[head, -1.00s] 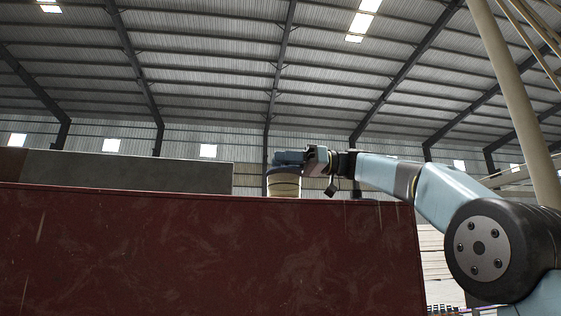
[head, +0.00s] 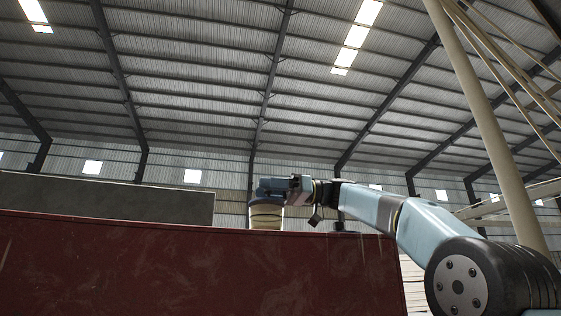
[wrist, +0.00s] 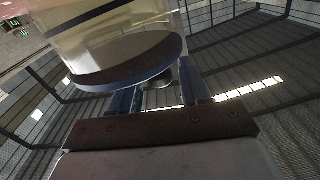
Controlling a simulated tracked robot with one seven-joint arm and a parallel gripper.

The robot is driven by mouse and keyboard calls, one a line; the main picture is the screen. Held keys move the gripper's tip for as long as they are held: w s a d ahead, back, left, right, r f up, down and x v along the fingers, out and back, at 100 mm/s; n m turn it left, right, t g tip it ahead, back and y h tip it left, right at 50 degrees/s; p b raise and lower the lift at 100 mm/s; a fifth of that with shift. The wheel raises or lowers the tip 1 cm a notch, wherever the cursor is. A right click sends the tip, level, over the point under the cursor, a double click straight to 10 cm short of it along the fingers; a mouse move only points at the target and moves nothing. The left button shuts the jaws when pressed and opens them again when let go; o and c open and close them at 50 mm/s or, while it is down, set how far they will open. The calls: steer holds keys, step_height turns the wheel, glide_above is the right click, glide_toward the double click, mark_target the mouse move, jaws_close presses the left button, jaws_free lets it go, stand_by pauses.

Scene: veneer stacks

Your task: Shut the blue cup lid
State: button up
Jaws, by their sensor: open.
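A pale, cream-coloured cup (head: 266,216) with darker bands stands upright at the top edge of a dark red block in the head view. My gripper (head: 265,189) is at the cup's top, with its blue fingers over the rim area. I cannot separate a blue lid from the fingers there. In the wrist view the cup's pale, see-through-looking wall (wrist: 110,40) fills the upper left and ends in a dark disc with a blue rim (wrist: 135,62), which may be the lid. My gripper's two blue fingers (wrist: 160,90) are apart, close beside this rim; contact is unclear.
The dark red block (head: 200,270) fills the lower head view and hides what lies behind it. A long grey slab (head: 110,200) lies at the left behind its top edge. Pale stacked sheets (head: 414,285) show at the right. A beige post (head: 480,120) rises there.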

steer(key=shift+w+r, duration=0.1)
steer(key=shift+r, duration=0.3)
steer(key=s+d+r, duration=0.3)
steer(key=s+r, duration=0.2)
steer(key=s, duration=0.1)
steer(key=s+d+r, duration=0.3)
steer(key=s+r, duration=0.3)
steer(key=shift+s+d+r, duration=0.25)
steer(key=shift+s, duration=0.05)
steer(key=shift+o, duration=0.2)
steer(key=w+a+f+m+t+y, duration=0.1)
steer(key=w+a+f+m+t, duration=0.25)
steer(key=f+t, duration=0.2)
steer(key=w+d+f+m+t+h, duration=0.2)
steer(key=w+d+f+m+t, duration=0.2)
steer(key=d+f+t, duration=0.35)
steer(key=x, duration=1.3)
steer(key=shift+w+a+r, duration=0.15)
steer(key=shift+a+r, duration=0.05)
steer(key=shift+r, duration=0.2)
